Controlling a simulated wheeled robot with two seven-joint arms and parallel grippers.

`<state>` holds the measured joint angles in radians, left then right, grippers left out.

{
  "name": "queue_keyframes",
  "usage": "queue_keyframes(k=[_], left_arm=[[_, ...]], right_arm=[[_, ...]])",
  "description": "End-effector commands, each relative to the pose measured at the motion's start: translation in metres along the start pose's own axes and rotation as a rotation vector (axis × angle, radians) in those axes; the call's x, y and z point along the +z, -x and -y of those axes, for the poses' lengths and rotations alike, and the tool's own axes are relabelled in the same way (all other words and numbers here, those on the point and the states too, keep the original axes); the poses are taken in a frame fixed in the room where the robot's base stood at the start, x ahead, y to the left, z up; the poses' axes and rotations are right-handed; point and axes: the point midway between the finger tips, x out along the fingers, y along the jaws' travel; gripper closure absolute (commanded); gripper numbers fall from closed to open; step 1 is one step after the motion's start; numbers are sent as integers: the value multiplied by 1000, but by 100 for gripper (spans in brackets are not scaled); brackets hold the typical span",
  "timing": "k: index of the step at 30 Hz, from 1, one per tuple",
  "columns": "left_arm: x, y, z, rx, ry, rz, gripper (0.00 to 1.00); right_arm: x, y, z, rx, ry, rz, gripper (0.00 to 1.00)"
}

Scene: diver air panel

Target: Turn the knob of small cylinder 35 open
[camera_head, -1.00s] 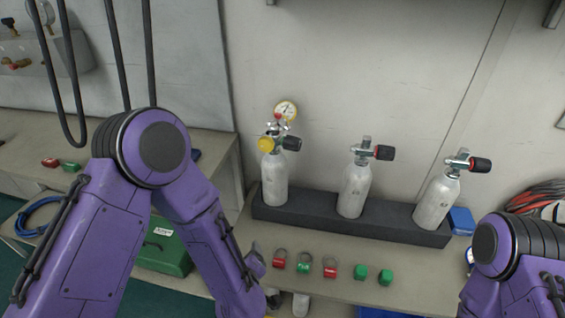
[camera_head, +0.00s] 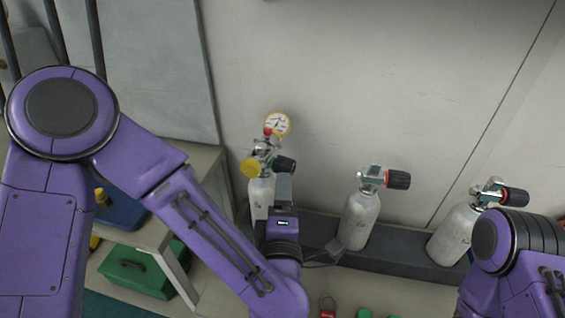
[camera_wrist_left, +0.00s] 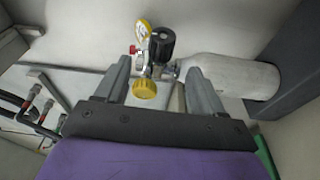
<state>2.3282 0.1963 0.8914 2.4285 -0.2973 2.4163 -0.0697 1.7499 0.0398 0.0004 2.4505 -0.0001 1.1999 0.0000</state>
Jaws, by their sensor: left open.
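Three small silver cylinders stand in a dark rack; their numbers are too small to read, so I cannot tell which is 35. The left cylinder (camera_head: 259,198) carries a gauge (camera_head: 277,124), a yellow cap (camera_head: 250,168) and a black knob (camera_head: 285,164). My left gripper (camera_head: 284,183) is in front of this cylinder, just below its black knob, and hides part of it. In the left wrist view the open jaws (camera_wrist_left: 159,68) point at the valve, with the black knob (camera_wrist_left: 161,44) between and beyond the fingertips; contact is not visible. My right gripper is out of view.
The middle cylinder (camera_head: 359,220) and right cylinder (camera_head: 455,235) stand farther right in the rack (camera_head: 398,259), each with a black knob. A green case (camera_head: 135,270) is at lower left. Hoses hang at upper left. The wall is close behind the cylinders.

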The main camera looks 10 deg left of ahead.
Motion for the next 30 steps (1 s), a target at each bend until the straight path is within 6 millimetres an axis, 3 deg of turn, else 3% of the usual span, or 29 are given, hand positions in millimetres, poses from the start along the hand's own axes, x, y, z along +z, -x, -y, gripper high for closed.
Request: queue_keyframes(k=[6, 12, 22, 23, 27, 30], left_arm=[[1, -51, -2, -3, 2, -1, 32], [1, -83, 0, -2, -2, 1, 32], [1, -91, 1, -1, -4, 2, 32], [1, -91, 1, -1, -4, 2, 35], [0, -91, 1, -1, -4, 2, 80], [0, -91, 1, -1, -4, 1, 84]], right_arm=[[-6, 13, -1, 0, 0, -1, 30], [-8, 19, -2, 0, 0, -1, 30], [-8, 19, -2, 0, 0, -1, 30], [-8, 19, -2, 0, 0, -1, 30], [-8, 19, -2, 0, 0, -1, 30], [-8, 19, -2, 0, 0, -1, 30]])
